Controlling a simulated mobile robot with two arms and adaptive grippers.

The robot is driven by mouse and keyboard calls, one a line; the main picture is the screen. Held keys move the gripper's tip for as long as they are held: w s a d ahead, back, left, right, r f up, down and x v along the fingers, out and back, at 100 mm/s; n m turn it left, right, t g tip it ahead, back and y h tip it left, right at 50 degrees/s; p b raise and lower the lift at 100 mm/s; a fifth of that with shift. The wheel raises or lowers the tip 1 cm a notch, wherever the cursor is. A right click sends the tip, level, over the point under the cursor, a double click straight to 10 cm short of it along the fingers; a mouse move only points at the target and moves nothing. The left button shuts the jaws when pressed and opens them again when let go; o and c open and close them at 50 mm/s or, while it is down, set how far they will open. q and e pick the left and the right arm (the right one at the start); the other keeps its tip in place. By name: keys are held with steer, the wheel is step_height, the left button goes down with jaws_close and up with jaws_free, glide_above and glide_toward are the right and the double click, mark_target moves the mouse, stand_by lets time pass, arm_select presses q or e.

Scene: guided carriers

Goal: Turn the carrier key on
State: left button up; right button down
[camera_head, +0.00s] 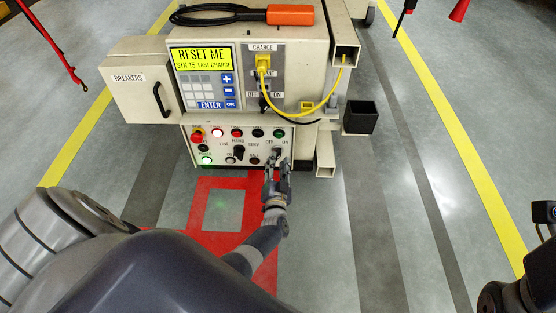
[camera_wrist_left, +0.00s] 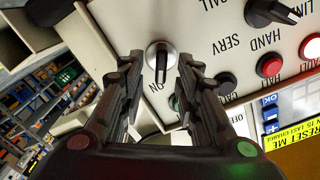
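The carrier key (camera_wrist_left: 161,62) is a round silver switch with a dark upright grip, on the cream control panel (camera_wrist_left: 215,55). In the head view the key (camera_head: 277,152) sits at the panel's right side, by the OFF and ON labels, partly covered by my gripper. My left gripper (camera_head: 276,168) is in front of the panel, pointing at the key. In the left wrist view the left gripper (camera_wrist_left: 160,68) is open, with one finger on each side of the key and gaps showing between. Dark parts of my right arm show at the right edge; its fingers are not clear.
The panel carries several lamps, buttons and a black selector (camera_head: 238,151) left of the key. Above are a yellow RESET ME display (camera_head: 201,58), a yellow charge plug (camera_head: 263,64) with its cable, and a breakers box (camera_head: 140,80). Free floor lies to the right.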

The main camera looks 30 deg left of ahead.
arm_select(q)
steer(key=shift+v, duration=2.65)
